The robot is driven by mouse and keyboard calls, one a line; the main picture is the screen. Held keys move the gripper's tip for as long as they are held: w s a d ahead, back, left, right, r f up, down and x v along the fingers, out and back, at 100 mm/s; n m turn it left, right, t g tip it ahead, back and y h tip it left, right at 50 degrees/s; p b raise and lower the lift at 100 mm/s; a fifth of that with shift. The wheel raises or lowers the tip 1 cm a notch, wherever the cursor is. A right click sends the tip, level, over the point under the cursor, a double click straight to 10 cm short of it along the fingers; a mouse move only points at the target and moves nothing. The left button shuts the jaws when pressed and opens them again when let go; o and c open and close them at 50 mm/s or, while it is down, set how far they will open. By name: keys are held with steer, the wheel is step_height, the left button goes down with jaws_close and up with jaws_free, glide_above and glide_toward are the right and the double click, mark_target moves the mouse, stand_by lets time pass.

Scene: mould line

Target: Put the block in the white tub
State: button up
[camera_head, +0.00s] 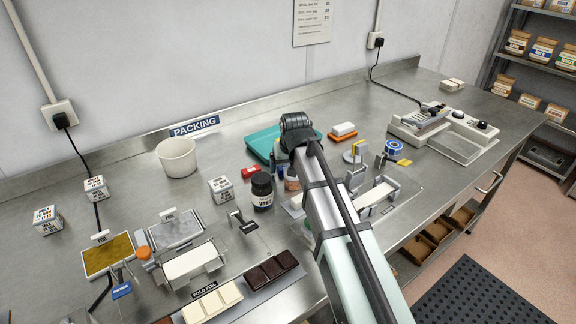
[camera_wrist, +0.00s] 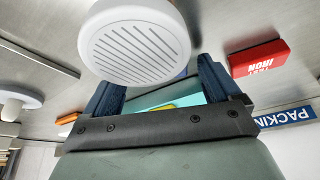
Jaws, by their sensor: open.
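The white tub (camera_head: 177,158) stands open and upright at the back of the bench, below the PACKING sign. A small red block (camera_head: 251,171) lies to its right; in the wrist view the red block (camera_wrist: 258,60), marked TEST IRON, is right of my fingers and apart from them. White printed cubes also stand on the bench, one (camera_head: 221,189) near the dark jar. I cannot tell which block is meant. My gripper (camera_wrist: 156,80) is open, with a teal surface visible between its blue fingers. In the head view my arm partly hides it.
A white slotted disc (camera_wrist: 135,42) sits close in front of my fingers. A teal tray (camera_head: 262,140) lies behind my arm. The dark jar (camera_head: 262,190) stands left of the arm, with moulds in front. Bench between tub and red block is clear.

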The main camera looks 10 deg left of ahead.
steer(key=v, duration=1.1)
steer(key=shift+s+r, duration=0.2)
steer(key=shift+o, duration=0.5)
steer(key=shift+s+r, duration=0.1)
steer(key=shift+r, duration=0.15)
steer(key=shift+d, duration=0.15)
steer(key=w+a+r, duration=0.1)
steer(key=w+r, duration=0.1)
steer(key=w, duration=0.3)
steer(key=f+g, duration=0.1)
steer(key=f, duration=0.3)
steer(key=f+g+h, duration=0.1)
steer(key=f, duration=0.3)
steer(key=shift+s+a+f, duration=0.1)
steer(key=shift+s+a, duration=0.05)
steer(key=shift+s, duration=0.1)
steer(key=shift+w+a+f, duration=0.1)
steer(key=shift+a+f, duration=0.1)
steer(key=shift+f, duration=1.1)
steer(key=shift+a+f, duration=0.25)
steer(key=shift+f, duration=1.05)
